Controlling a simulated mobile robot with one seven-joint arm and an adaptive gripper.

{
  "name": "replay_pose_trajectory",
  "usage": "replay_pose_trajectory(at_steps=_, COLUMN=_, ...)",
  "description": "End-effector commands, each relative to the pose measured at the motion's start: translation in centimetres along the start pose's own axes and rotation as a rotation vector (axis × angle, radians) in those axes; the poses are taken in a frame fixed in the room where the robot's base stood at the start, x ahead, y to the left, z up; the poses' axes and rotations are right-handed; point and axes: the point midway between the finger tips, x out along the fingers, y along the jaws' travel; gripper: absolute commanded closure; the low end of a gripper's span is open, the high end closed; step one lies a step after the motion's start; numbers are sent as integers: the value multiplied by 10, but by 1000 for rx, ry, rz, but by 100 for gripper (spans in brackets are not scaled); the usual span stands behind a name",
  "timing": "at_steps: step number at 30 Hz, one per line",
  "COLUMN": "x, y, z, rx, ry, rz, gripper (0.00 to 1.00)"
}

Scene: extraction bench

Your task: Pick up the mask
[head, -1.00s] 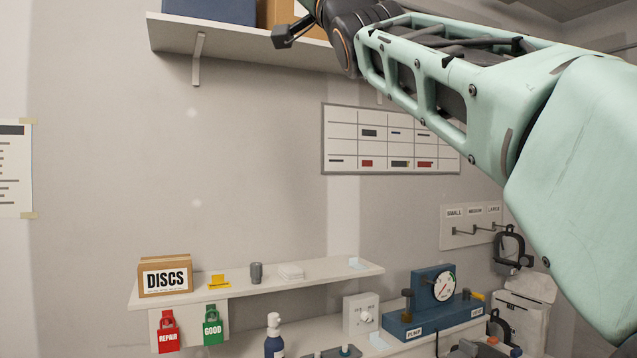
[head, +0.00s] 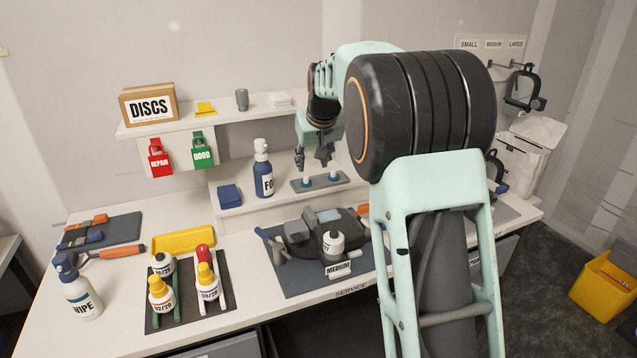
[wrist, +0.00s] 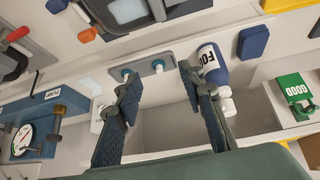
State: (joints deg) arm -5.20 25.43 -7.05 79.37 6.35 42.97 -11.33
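A dark grey mask (head: 322,232) lies on the blue mat (head: 290,280) on the bench, with a white round part and a MEDIUM tag (head: 338,269) at its front. What seems to be its edge, with a pale pane, shows at the top of the wrist view (wrist: 128,10). Another dark mask (head: 522,92) hangs under the SMALL, MEDIUM and LARGE labels at the right. My gripper (head: 314,163) points down above a grey plate with two pegs (head: 320,182), behind the mat's mask.
A blue-and-white bottle (head: 263,172) stands left of my gripper, close to one finger in the wrist view. The shelf with the DISCS box (head: 149,104) is behind. Small bottles on a dark mat (head: 186,318) stand left. My arm hides the bench's right part.

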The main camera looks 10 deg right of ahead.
Motion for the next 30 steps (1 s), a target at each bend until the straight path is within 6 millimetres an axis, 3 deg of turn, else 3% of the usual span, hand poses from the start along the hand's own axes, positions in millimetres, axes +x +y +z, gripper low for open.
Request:
replay_pose_trajectory(at_steps=1, x=14, y=3, z=23, rx=-12, ry=-65, rz=-25, gripper=64)
replay_pose_trajectory(at_steps=3, x=25, y=2, z=46, rx=-28, ry=-127, rz=-56, gripper=64)
replay_pose_trajectory(at_steps=6, x=34, y=0, z=61, rx=-42, ry=-168, rz=-81, gripper=64)
replay_pose_trajectory(at_steps=15, x=77, y=-4, z=71, rx=-46, ry=-175, rz=-84, gripper=64)
replay_pose_trajectory(at_steps=22, x=93, y=-5, z=77, rx=-45, ry=-175, rz=-83, gripper=64)
replay_pose_trajectory(at_steps=30, x=129, y=-8, z=89, rx=-45, ry=-174, rz=-83, gripper=64)
